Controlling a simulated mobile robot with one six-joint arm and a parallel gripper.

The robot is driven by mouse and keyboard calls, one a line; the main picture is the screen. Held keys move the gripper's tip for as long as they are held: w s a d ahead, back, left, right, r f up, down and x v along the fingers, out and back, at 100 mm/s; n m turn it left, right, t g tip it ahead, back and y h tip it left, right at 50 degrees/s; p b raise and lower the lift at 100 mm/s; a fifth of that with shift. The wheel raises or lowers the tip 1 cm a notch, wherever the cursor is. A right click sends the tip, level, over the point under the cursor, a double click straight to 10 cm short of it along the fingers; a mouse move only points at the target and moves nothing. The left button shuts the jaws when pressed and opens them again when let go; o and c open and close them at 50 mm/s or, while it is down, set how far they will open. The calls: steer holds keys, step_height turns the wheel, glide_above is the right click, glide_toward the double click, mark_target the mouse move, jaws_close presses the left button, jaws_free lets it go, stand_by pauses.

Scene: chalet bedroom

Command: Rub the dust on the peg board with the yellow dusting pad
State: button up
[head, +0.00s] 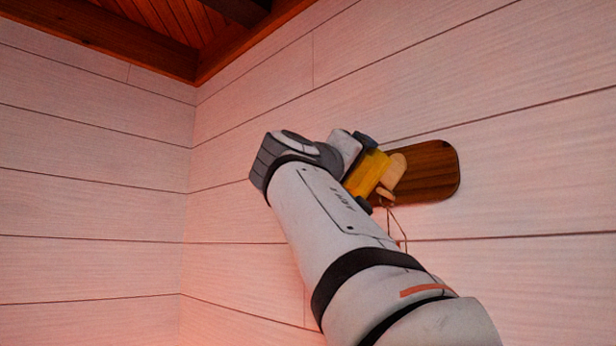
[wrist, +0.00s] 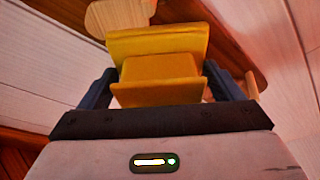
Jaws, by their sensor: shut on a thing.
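The peg board (head: 435,172) is a dark brown wooden plate with rounded ends on the white plank wall, with light wooden pegs (head: 396,173). My gripper (head: 367,175) is at its left part and is shut on the yellow dusting pad (head: 368,172). In the wrist view the pad (wrist: 160,70) sits between the two dark fingers (wrist: 163,88), its far face close to the board (wrist: 195,14). A round light peg (wrist: 118,18) shows just beyond the pad. I cannot tell whether the pad touches the board. My arm and the pad hide the board's left part. No dust can be made out.
A thin cord or strap (head: 398,226) hangs below the board beside my arm. The white plank wall (head: 540,150) is bare to the right. A room corner is at the left, under a wooden ceiling (head: 150,35).

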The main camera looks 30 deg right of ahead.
steer(key=w+a+p, duration=0.1)
steer(key=w+a, duration=0.1)
steer(key=w, duration=0.5)
steer(key=shift+w+a+p, duration=0.15)
steer(key=shift+w+p, duration=0.15)
steer(key=shift+p, duration=0.05)
stand_by(0.4)
steer(key=shift+a+f, duration=0.1)
steer(key=a, duration=0.1)
steer(key=s+a+b, duration=0.1)
steer(key=a, duration=0.3)
steer(key=shift+s+a, duration=0.1)
steer(key=shift+s, duration=0.3)
steer(key=shift+a, duration=0.1)
steer(key=a, duration=0.1)
steer(key=s+a, duration=0.1)
steer(key=shift+a+b, duration=0.3)
